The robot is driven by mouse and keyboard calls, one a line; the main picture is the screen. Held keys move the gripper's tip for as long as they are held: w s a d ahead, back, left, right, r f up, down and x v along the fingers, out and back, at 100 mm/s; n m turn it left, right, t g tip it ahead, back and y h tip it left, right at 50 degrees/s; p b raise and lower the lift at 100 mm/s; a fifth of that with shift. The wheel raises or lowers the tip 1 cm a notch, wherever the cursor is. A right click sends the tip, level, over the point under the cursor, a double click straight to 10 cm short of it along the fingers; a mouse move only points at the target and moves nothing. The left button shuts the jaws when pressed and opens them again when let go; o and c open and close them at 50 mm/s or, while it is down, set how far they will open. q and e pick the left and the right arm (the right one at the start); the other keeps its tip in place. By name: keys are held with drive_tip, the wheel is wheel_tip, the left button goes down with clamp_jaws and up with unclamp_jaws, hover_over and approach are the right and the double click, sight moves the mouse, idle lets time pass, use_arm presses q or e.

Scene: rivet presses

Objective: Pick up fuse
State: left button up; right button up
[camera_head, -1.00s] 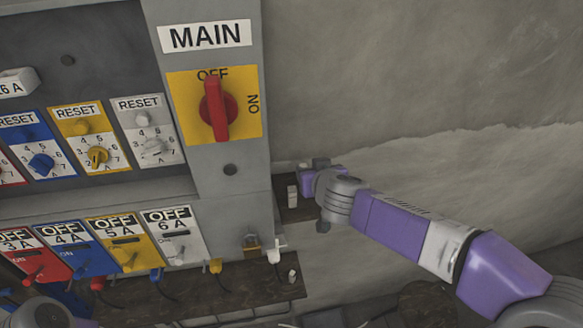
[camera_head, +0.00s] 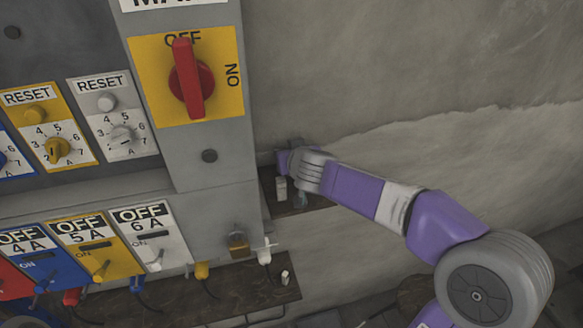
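A small white upright piece that looks like a fuse (camera_head: 281,189) stands on a small dark shelf (camera_head: 312,204) beside the panel's right side. My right gripper (camera_head: 284,163) is at that shelf, just above and behind the white piece. Its fingers are small and partly hidden by its own grey wrist, so whether it is open or shut is unclear. A second small white piece (camera_head: 285,277) stands at the right end of the lower dark shelf (camera_head: 240,291). My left gripper is not visible.
The grey panel carries a red MAIN switch (camera_head: 187,78) pointing to OFF. Blue, yellow and white RESET dials and OFF switch boxes (camera_head: 150,235) fill its left. A brass padlock (camera_head: 238,245) and hanging coloured plugs are near the lower shelf. The wall at right is bare.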

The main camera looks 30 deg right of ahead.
drive_tip(key=shift+c, duration=0.3)
clamp_jaws()
drive_tip(key=shift+r, duration=0.15)
drive_tip(key=shift+s+a+r+p, duration=0.1)
drive_tip(key=shift+s+r+p, duration=0.1)
drive_tip(key=shift+r+p, duration=0.65)
wheel_tip(320, 180, up, 6)
drive_tip(key=p, duration=0.5)
drive_tip(key=shift+f, duration=0.25)
drive_tip(key=s+a+p, duration=0.1)
drive_tip(key=s+a, duration=0.1)
drive_tip(key=s, duration=0.7)
drive_tip(key=s+a+p, duration=0.1)
drive_tip(key=s+a, duration=0.1)
drive_tip(key=s, duration=0.8)
drive_tip(key=shift+a+f, duration=0.2)
drive_tip(key=shift+a, duration=0.1)
drive_tip(key=shift+s, duration=0.1)
